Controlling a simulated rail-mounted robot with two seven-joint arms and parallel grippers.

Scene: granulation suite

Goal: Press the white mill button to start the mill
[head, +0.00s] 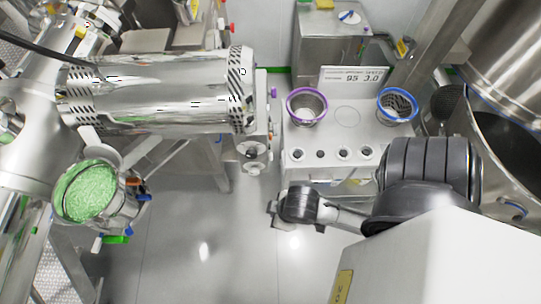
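A pale panel (331,168) in the middle right carries a row of several small round buttons or knobs. One of them (343,153) has a pale ring and a dark centre. I cannot tell which one is the white mill button. My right gripper (274,213) is at the end of the dark arm from the right, below and left of the panel's front, apart from the row in the picture. Its fingers are small and foreshortened, so I cannot tell whether they are open. My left gripper is not in view.
A purple-rimmed cup (307,105) and a blue-rimmed cup (397,105) sit on the panel top, with a display sign (352,78) behind. A steel cylinder (160,95) and a vessel of green granules (90,192) stand left. A steel drum (500,60) stands right. Floor (205,250) is clear.

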